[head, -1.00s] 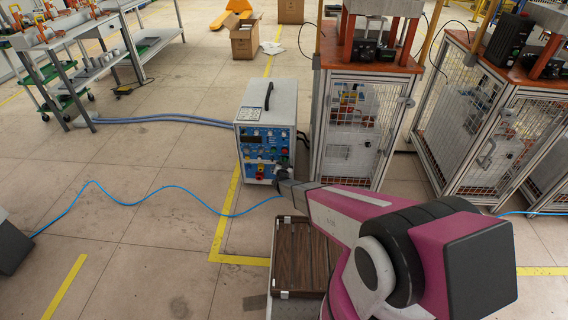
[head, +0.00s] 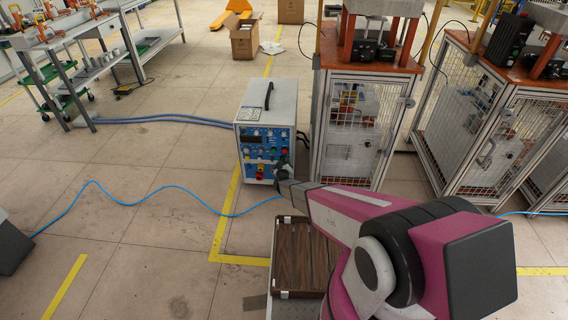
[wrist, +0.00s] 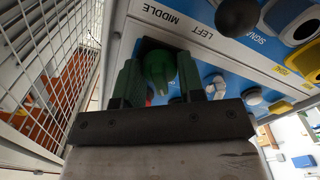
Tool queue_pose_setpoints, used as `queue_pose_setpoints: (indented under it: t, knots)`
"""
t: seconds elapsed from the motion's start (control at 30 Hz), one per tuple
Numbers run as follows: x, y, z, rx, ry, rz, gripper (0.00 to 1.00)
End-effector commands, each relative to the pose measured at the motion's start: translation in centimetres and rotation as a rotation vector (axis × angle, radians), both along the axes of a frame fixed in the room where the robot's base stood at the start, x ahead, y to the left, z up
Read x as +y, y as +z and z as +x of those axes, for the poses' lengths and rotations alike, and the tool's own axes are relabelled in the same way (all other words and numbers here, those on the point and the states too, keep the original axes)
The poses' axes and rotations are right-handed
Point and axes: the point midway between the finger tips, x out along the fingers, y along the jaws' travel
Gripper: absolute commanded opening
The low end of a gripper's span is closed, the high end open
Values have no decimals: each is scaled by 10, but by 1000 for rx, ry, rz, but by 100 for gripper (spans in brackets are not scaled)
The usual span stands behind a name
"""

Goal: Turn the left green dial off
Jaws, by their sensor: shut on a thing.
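The induction heater (head: 265,111) is a grey box with a blue control panel, standing on the floor in the middle of the head view. In the wrist view its panel fills the upper part, with the words MIDDLE and LEFT printed above the green dial (wrist: 158,66). My gripper (wrist: 159,77) has its two dark green fingers on either side of this dial and is shut on it. In the head view my gripper (head: 281,168) is at the panel's lower right, and hides part of it.
A black knob (wrist: 237,16) and several pale and yellow controls sit close by on the panel. A mesh cage (head: 357,130) stands right of the heater. A brown-topped case (head: 303,257) lies below my arm. A blue cable (head: 150,198) crosses the open floor at left.

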Motion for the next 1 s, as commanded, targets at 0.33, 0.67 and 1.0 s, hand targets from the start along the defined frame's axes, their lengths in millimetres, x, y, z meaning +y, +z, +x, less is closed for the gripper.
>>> queue_pose_setpoints:
  t: [0.33,0.67,1.0]
  knots:
    - [0,0,0,7,0,-172,12]
    - [0,0,0,8,1,-217,12]
    - [0,0,0,8,1,-218,46]
